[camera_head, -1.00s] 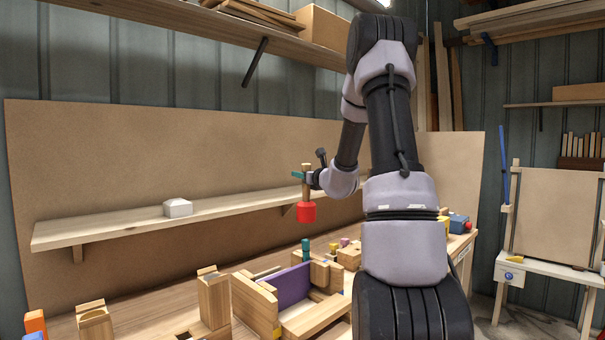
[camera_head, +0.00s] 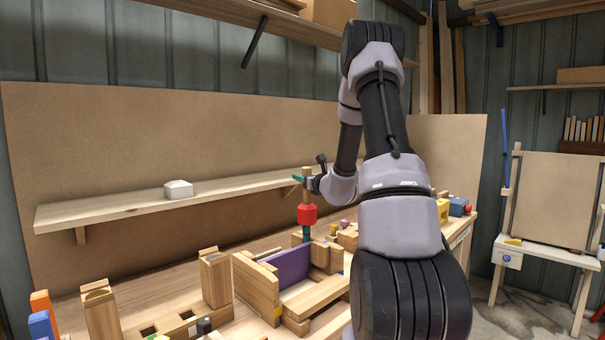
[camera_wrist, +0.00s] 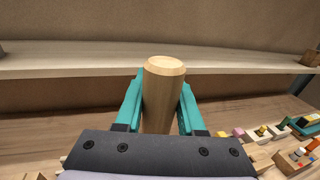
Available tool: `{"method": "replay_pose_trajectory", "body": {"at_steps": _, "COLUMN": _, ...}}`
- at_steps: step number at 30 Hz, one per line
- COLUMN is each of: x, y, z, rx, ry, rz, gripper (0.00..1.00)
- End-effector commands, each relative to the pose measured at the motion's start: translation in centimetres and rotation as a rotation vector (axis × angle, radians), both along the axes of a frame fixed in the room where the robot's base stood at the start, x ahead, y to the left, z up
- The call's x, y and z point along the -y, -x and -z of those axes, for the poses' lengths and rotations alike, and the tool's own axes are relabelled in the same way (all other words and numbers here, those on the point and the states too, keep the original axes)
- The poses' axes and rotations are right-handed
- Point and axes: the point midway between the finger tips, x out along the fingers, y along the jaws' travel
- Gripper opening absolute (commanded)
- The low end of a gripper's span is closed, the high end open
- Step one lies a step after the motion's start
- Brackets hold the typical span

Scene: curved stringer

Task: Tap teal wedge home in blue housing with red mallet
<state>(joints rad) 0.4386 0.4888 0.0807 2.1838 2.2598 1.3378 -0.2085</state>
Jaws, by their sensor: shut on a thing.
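The red mallet (camera_head: 307,214) hangs head down, its wooden handle upright, in my gripper (camera_head: 300,179). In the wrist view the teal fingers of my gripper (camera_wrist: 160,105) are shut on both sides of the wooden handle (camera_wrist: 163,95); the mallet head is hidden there. A teal upright piece (camera_head: 306,234) shows directly under the mallet head; I cannot tell whether they touch, or whether this piece is the wedge. A blue block with a red end (camera_head: 458,206) lies at the far right of the bench; I cannot tell whether it is the housing.
A purple panel (camera_head: 288,267) stands among wooden blocks in the bench middle. Upright wooden posts (camera_head: 216,279) and orange and blue blocks (camera_head: 42,324) stand to the left. A wall shelf (camera_head: 120,209) holding a white box (camera_head: 178,189) runs behind the mallet.

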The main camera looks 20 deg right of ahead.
Motion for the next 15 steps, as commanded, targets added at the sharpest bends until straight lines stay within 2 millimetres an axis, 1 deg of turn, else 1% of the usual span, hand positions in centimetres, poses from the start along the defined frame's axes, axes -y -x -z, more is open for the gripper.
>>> {"method": "replay_pose_trajectory", "body": {"at_steps": 1, "x": 0.0, "y": 0.0, "z": -1.0, "rx": 0.007, "ry": 0.003, "rz": 0.000, "gripper": 0.00}}
{"method": "replay_pose_trajectory", "body": {"at_steps": 3, "x": 0.0, "y": 0.0, "z": -2.4, "rx": 0.009, "ry": 0.004, "rz": 0.000, "gripper": 0.00}}
{"method": "replay_pose_trajectory", "body": {"at_steps": 6, "x": 0.0, "y": -0.1, "z": -3.8, "rx": 0.007, "ry": 0.003, "rz": 0.000, "gripper": 0.00}}
{"method": "replay_pose_trajectory", "body": {"at_steps": 9, "x": 0.0, "y": 0.0, "z": -4.3, "rx": 0.004, "ry": 0.001, "rz": 0.001, "gripper": 0.00}}
{"method": "replay_pose_trajectory", "body": {"at_steps": 15, "x": 0.0, "y": 0.0, "z": -4.2, "rx": 0.003, "ry": 0.000, "rz": 0.001, "gripper": 0.00}}
